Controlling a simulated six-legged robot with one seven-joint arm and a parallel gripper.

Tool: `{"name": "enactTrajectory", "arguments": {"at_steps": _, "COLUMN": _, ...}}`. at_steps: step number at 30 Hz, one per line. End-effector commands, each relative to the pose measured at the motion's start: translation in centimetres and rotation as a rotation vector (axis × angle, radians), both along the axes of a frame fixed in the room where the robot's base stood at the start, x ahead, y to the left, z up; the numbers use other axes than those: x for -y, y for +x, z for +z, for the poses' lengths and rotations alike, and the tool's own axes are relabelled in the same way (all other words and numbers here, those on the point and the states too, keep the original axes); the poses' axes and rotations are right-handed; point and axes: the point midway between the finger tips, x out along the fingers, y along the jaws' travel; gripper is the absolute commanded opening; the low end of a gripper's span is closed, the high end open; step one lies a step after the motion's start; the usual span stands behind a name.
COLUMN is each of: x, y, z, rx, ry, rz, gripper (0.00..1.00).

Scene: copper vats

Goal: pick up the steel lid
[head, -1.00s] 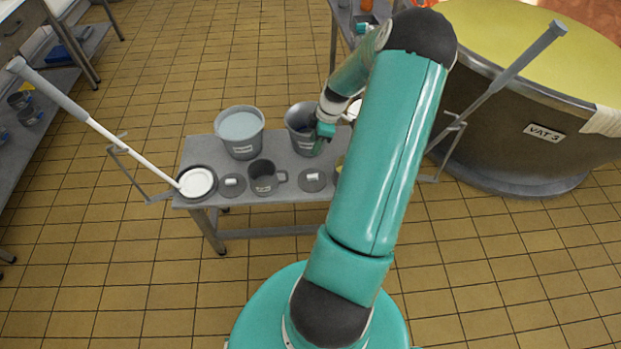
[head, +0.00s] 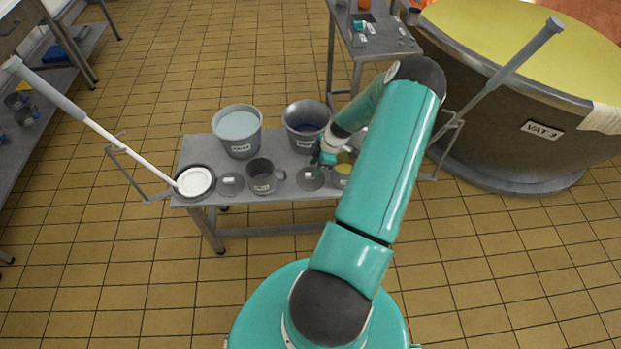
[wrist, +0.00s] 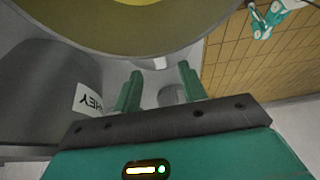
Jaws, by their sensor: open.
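Two round grey lids with pale knobs lie on the bench: one (head: 231,186) left of the dark mug, the other (head: 312,181) right of it. Which one is the steel lid I cannot tell for certain. My gripper (head: 321,160) is open, low over the right lid and partly covering its back edge. In the wrist view, the two green fingers of my gripper (wrist: 159,76) are apart. I cannot tell whether anything touches.
The dark mug (head: 262,178), a pail of pale liquid (head: 240,148) and a dark pail (head: 303,135) crowd the bench (head: 195,150). A vessel with yellow contents (head: 343,180) stands close right of my gripper. Vat 3 (head: 500,135) stands right.

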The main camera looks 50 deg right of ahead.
Motion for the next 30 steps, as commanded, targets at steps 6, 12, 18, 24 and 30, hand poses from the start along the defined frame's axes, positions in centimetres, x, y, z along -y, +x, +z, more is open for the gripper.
{"name": "enactTrajectory", "arguments": {"at_steps": 6, "x": -0.7, "y": 0.8, "z": -3.3, "rx": -0.001, "ry": 0.002, "rz": 0.000, "gripper": 0.42}}
{"name": "enactTrajectory", "arguments": {"at_steps": 12, "x": -0.8, "y": 1.0, "z": -3.9, "rx": 0.000, "ry": 0.000, "rz": -0.001, "gripper": 0.42}}
{"name": "enactTrajectory", "arguments": {"at_steps": 18, "x": -0.8, "y": 1.0, "z": -3.9, "rx": 0.000, "ry": 0.000, "rz": 0.000, "gripper": 0.26}}
{"name": "enactTrajectory", "arguments": {"at_steps": 24, "x": -0.8, "y": 1.0, "z": -3.9, "rx": 0.000, "ry": 0.000, "rz": 0.000, "gripper": 0.00}}
{"name": "enactTrajectory", "arguments": {"at_steps": 30, "x": -0.8, "y": 1.0, "z": -3.9, "rx": 0.000, "ry": 0.000, "rz": 0.000, "gripper": 0.00}}
